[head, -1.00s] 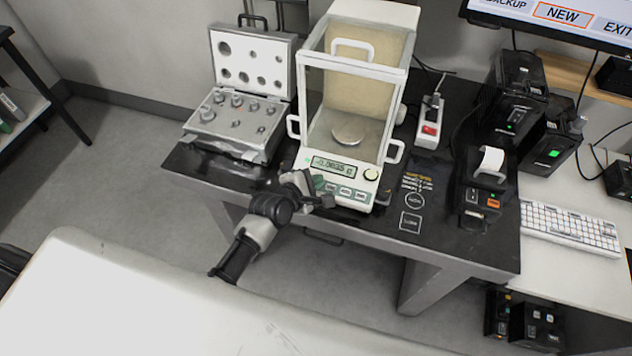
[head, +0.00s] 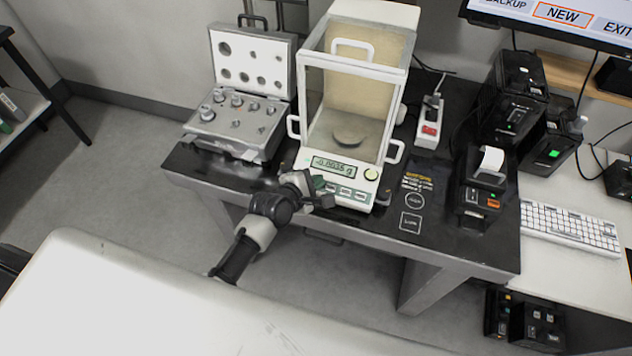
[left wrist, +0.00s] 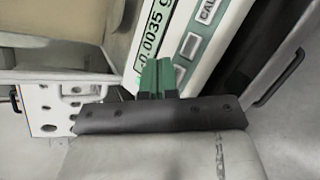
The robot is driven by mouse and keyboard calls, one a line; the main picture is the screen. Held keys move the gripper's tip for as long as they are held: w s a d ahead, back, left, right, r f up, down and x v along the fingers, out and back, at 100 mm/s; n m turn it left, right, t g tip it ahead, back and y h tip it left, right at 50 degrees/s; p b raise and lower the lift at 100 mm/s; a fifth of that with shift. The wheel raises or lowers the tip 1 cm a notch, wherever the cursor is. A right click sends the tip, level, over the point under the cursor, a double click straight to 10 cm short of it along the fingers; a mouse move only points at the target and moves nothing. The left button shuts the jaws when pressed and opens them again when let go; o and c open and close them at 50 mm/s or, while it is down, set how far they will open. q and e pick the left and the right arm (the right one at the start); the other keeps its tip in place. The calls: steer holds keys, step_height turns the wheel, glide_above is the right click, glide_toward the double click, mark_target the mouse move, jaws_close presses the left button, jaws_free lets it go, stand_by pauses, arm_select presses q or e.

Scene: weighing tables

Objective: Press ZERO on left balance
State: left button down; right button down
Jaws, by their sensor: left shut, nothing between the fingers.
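The balance (head: 352,120) is a white unit with a glass draft shield and a round pan (head: 349,134) inside. Its display (head: 333,168) reads about -0.0035 g; it also shows in the left wrist view (left wrist: 155,25). A row of buttons (head: 346,192) lies below the display. My left gripper (head: 322,192) is shut and empty at the left end of that row, and hides the button there. In the left wrist view its green fingertips (left wrist: 157,75) lie together at the panel edge beside the display. Whether they touch a button cannot be told. My right gripper is not in view.
An open case of weights (head: 240,110) stands left of the balance. A power strip (head: 430,120), a small printer (head: 482,185) and black boxes (head: 512,95) stand to the right. A keyboard (head: 570,228) lies at far right. The black table's front edge is near my left arm.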

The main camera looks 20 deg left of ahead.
arm_select(q)
steer(key=shift+f, duration=0.1)
steer(key=shift+w+f, duration=0.15)
steer(key=shift+f, duration=0.15)
steer(key=shift+w+f+b, duration=0.1)
steer(key=shift+f+b, duration=0.25)
steer(key=shift+b, duration=0.1)
stand_by(0.7)
stand_by(0.4)
steer(key=shift+s+r+p, duration=0.3)
steer(key=shift+r+p, duration=0.45)
steer(key=shift+p, duration=0.3)
steer(key=r+p, duration=0.1)
steer(key=p, duration=0.1)
steer(key=s+r+p, duration=0.1)
steer(key=r, duration=0.1)
steer(key=r+p, duration=0.1)
steer(key=p, duration=0.1)
steer(key=shift+s+r+p, duration=0.3)
steer(key=shift+s+r, duration=0.05)
steer(key=shift+s, duration=0.05)
